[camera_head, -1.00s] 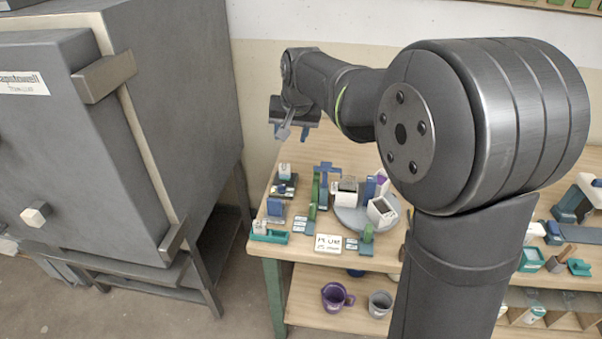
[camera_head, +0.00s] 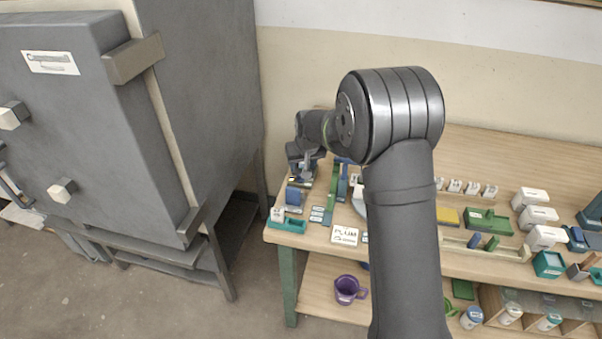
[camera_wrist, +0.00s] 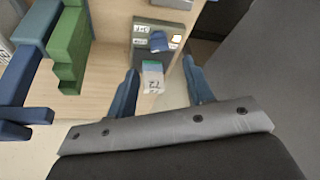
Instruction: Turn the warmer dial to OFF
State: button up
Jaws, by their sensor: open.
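A small dark unit, likely the warmer, stands at the table's left end; in the wrist view its grey panel (camera_wrist: 142,32) carries small white labels and an orange light. A blue knob (camera_wrist: 159,41), likely the dial, sits on the panel; its setting is too small to read. A white block marked like "72" (camera_wrist: 153,80) with a green and blue top stands nearer the camera, in line between my fingers. My gripper (camera_wrist: 160,67) is open, its two blue fingers apart and short of the knob. In the head view my gripper (camera_head: 305,168) hangs over this corner, hiding most of the unit.
Green and blue upright pieces (camera_wrist: 68,45) stand close left of my gripper. A large grey cabinet (camera_head: 200,90) is left of the table. A teal tray (camera_head: 287,224) and a white sign (camera_head: 344,235) lie near the table's front edge. A purple mug (camera_head: 348,290) is on the lower shelf.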

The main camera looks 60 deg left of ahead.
aim_at(299, 175)
jog(key=x, duration=0.6)
jog(key=shift+a+f, duration=0.1)
jog(key=shift+f, duration=0.2)
jog(key=c, duration=1)
jog(key=shift+m, duration=0.4)
jog(key=m+t, duration=0.1)
jog(key=m, duration=0.1)
jog(key=m+h, duration=0.1)
jog(key=m, duration=0.1)
jog(key=shift+s+a+t, duration=0.1)
jog(key=shift+t, duration=0.3)
jog(key=m, duration=0.2)
jog(key=m+h, duration=0.1)
jog(key=m, duration=0.2)
jog(key=shift+a+t+h, duration=0.1)
jog(key=shift+t+h, duration=0.2)
jog(key=shift+t, duration=0.1)
